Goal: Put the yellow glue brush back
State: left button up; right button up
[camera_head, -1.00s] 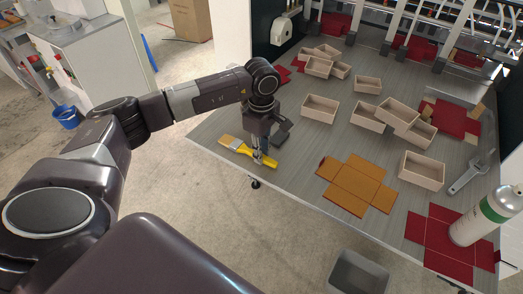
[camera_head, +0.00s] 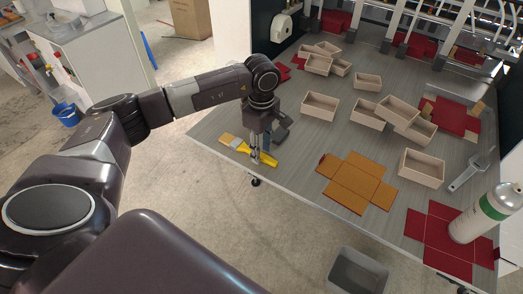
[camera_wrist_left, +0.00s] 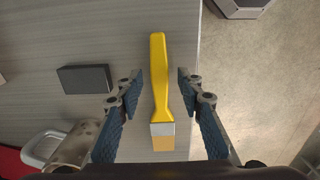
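The yellow glue brush (camera_head: 239,147) lies flat on the grey table (camera_head: 300,165) near its front left edge. In the left wrist view the brush (camera_wrist_left: 159,85) lies lengthwise, with its handle pointing up the picture and its metal band and tan bristles toward the bottom. My left gripper (camera_head: 257,158) is over the brush handle, pointing down. In the left wrist view its fingers (camera_wrist_left: 160,76) are spread on either side of the brush, with a gap on both sides. My right gripper is not seen.
A dark block (camera_wrist_left: 85,79) lies beside the brush. Several open boxes (camera_head: 319,106) stand across the table. A flat orange box blank (camera_head: 357,182) lies in the middle, and a white-and-green bottle (camera_head: 485,214) stands at the right. The table edge (camera_wrist_left: 198,60) is close to the brush.

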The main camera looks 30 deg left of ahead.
pick_arm(q)
notch_tip(320, 180, up, 12)
jog(key=b, duration=0.3)
jog(key=shift+f, duration=0.25)
